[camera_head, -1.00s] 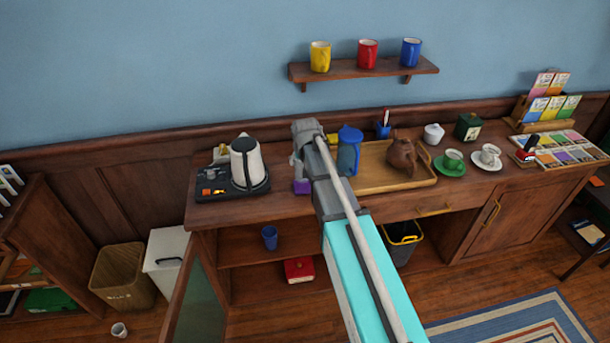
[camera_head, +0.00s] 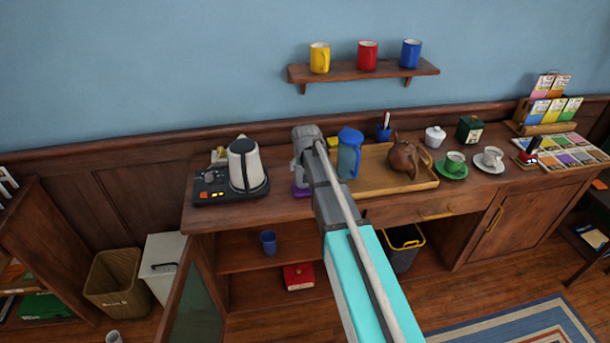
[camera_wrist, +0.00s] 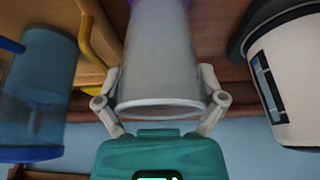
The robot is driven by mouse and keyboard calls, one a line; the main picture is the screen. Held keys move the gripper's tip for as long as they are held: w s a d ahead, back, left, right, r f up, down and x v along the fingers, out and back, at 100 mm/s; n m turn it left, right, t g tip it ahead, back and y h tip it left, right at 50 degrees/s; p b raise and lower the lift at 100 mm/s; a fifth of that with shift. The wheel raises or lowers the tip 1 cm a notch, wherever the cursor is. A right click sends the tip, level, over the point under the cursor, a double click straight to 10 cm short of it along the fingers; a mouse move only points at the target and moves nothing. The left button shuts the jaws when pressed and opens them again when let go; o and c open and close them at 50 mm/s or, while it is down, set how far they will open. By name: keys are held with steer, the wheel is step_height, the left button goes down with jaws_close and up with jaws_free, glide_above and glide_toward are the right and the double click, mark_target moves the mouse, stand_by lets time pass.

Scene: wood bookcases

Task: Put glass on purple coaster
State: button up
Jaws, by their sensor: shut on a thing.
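In the wrist view a clear, greyish glass (camera_wrist: 165,45) stands between the fingers of my gripper (camera_wrist: 160,78), which is shut on it. Its wide round rim is closest to the camera. A purple patch, the purple coaster (camera_wrist: 150,3), shows at the far end of the glass. In the head view the purple coaster (camera_head: 300,191) lies on the counter just below my wrist, partly covered by my arm. I cannot tell whether the glass touches the coaster.
A white kettle (camera_head: 245,166) on a black tray stands left of my arm. A shelf (camera_head: 364,71) with mugs hangs above.

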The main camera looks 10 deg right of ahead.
steer(key=shift+f+b, duration=0.7)
steer(key=shift+f, duration=0.3)
steer(key=shift+f, duration=0.15)
steer(key=o, duration=1)
steer(key=shift+r, duration=0.2)
steer(key=p+v, duration=1.1)
steer(key=v, duration=0.1)
steer(key=shift+s, duration=0.1)
